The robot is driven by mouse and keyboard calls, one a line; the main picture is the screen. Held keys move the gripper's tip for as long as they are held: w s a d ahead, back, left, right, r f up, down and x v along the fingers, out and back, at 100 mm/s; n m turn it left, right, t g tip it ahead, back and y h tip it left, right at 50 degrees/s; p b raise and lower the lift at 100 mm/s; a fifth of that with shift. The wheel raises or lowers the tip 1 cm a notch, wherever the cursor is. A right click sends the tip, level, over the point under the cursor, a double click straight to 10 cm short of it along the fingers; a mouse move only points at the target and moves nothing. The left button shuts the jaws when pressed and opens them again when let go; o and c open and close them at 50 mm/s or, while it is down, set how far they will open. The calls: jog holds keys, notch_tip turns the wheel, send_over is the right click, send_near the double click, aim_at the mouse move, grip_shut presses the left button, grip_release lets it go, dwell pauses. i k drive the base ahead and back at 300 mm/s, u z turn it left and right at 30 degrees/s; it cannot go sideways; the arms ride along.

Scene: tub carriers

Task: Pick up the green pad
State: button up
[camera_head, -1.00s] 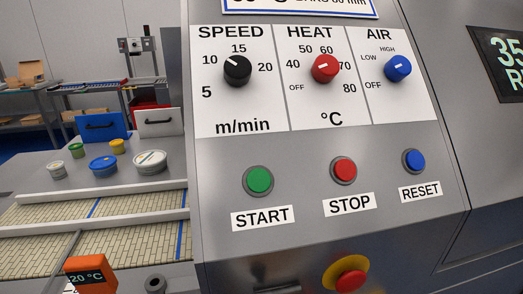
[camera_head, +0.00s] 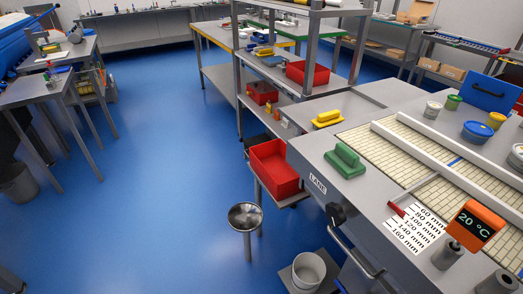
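The green pad (camera_head: 345,160) is a green block with a raised handle on top. It lies on the grey metal table (camera_head: 322,146) near its left edge, above the LANE label, left of the conveyor belt. Nothing covers it. A similar yellow pad (camera_head: 328,118) lies behind it near the far corner. My gripper is not in view.
A conveyor belt (camera_head: 392,148) with white rails runs along the table, with tubs (camera_head: 477,132) beyond. An orange 20 °C display (camera_head: 474,226) stands in front. A red bin (camera_head: 273,168), a stool (camera_head: 245,217) and a white bucket (camera_head: 308,271) stand left of the table. Blue floor (camera_head: 170,190) is clear at left.

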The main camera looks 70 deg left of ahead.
aim_at(344, 159)
jog(key=u, duration=1.75)
